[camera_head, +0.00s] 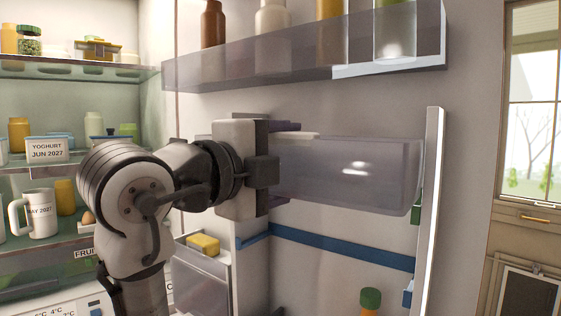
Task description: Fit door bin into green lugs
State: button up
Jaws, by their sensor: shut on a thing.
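The door bin (345,172) is a translucent grey-violet tray in front of the inner face of the fridge door. My gripper (268,170) is shut on it near its left end; the hand hides that end and the exact grip. The bin looks roughly level. One green lug (416,207) shows on the right door rib, beside and slightly behind the bin's right end. I cannot tell whether the two touch. No left green lug is visible; the hand and bin may hide it.
An upper door bin (300,58) with bottles is close above. A blue strip (340,248) and a blue lug (408,293) are below, with a green-capped bottle (370,302). Loaded fridge shelves (80,70) are at left. The right door rib (430,200) borders the space.

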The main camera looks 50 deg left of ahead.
jog(key=w+a, duration=0.1)
jog(key=w, duration=0.8)
jog(key=shift+w+a, duration=0.4)
dwell(1.3)
dwell(0.3)
jog(key=shift+f, duration=0.2)
jog(key=shift+f+b, duration=1)
jog(key=shift+f, duration=0.3)
jog(key=o, duration=1.3)
jog(key=shift+f, duration=0.1)
jog(key=shift+s, duration=0.1)
jog(key=s+b, duration=0.1)
jog(key=s, duration=0.3)
jog(key=s+d+b, duration=0.1)
jog(key=s+b, duration=0.1)
jog(key=s, duration=0.3)
jog(key=s+b, duration=0.1)
jog(key=s, duration=0.3)
jog(key=shift+s+d+b, duration=0.25)
jog(key=shift+s+b, duration=0.05)
jog(key=shift+b, duration=0.1)
